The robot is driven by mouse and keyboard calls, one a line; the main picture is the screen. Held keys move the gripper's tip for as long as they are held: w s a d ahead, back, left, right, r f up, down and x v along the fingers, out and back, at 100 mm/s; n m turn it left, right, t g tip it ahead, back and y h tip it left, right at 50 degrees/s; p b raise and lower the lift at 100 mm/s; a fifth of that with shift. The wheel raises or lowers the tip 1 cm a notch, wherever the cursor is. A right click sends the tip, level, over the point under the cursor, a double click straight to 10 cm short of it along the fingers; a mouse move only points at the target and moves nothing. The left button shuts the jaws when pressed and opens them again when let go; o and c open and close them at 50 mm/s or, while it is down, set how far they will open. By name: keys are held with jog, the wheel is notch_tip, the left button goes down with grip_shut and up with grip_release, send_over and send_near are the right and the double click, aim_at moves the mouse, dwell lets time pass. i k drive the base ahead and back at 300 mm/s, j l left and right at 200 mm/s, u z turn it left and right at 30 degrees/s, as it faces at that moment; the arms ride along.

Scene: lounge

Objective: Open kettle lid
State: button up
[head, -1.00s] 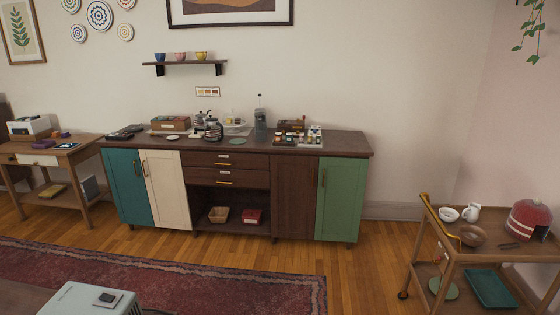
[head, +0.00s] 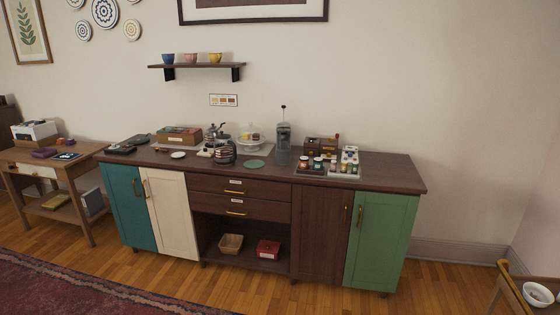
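A dark, rounded pot (head: 225,151) with pale bands, which may be the kettle, stands on the counter left of its middle. It is too small to tell whether its lid is open or shut. A silver pot with a dark handle (head: 214,132) stands just behind it and is partly hidden. My gripper is not in view.
The long counter (head: 390,176) has a tall grey grinder-like device (head: 283,140), a green disc (head: 254,164), a wooden box (head: 179,136) and several small jars (head: 345,163). A side table (head: 75,160) stands at left. Wood floor in front is clear beside the rug (head: 50,290).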

aim_at(222, 135)
jog(key=i+u, duration=0.45)
jog(key=i, duration=0.3)
jog(key=i+l+u, duration=0.15)
jog(key=i+u, duration=0.35)
jog(key=i, duration=0.3)
jog(key=i+j, duration=0.2)
jog(key=i, duration=0.45)
jog(key=i+j+u, duration=0.1)
jog(key=i, duration=0.6)
jog(key=i+j+z, duration=0.8)
jog(key=i+j, duration=0.2)
jog(key=j, duration=0.25)
